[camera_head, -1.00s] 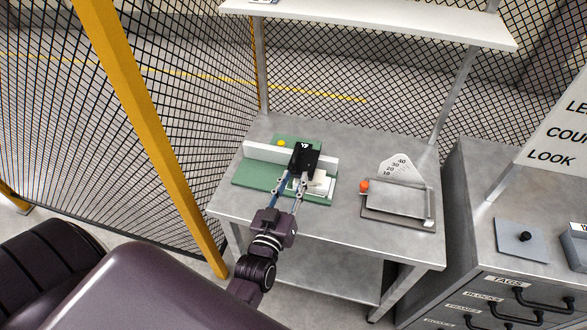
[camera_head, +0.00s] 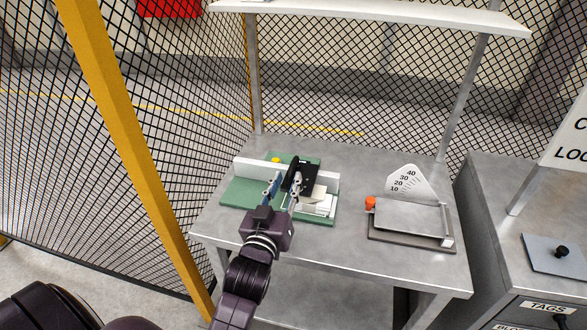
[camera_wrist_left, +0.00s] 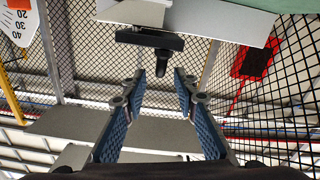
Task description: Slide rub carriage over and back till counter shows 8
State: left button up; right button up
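The rub carriage (camera_head: 309,174) is a black block by a white rail (camera_head: 245,171) on a green base (camera_head: 240,192) on the grey table. In the left wrist view it is a dark bar (camera_wrist_left: 135,38) with a round black knob (camera_wrist_left: 163,63). My left gripper (camera_head: 283,183) is at the carriage's front left. In the left wrist view its blue-padded fingers (camera_wrist_left: 159,76) stand apart, with the knob between or just beyond their tips; contact cannot be told. No counter number is readable. My right gripper is not in view.
A yellow button (camera_head: 275,160) sits behind the rail. White pieces (camera_head: 318,205) lie at the base's right. A scale plate (camera_head: 405,182) and a grey tray device with an orange knob (camera_head: 370,203) stand to the right. Mesh fence and a yellow post (camera_head: 125,145) border the left.

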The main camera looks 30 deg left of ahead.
aim_at(291, 171)
pick_arm(q)
jog(key=x, duration=0.7)
jog(key=shift+p, duration=0.35)
grip_shut()
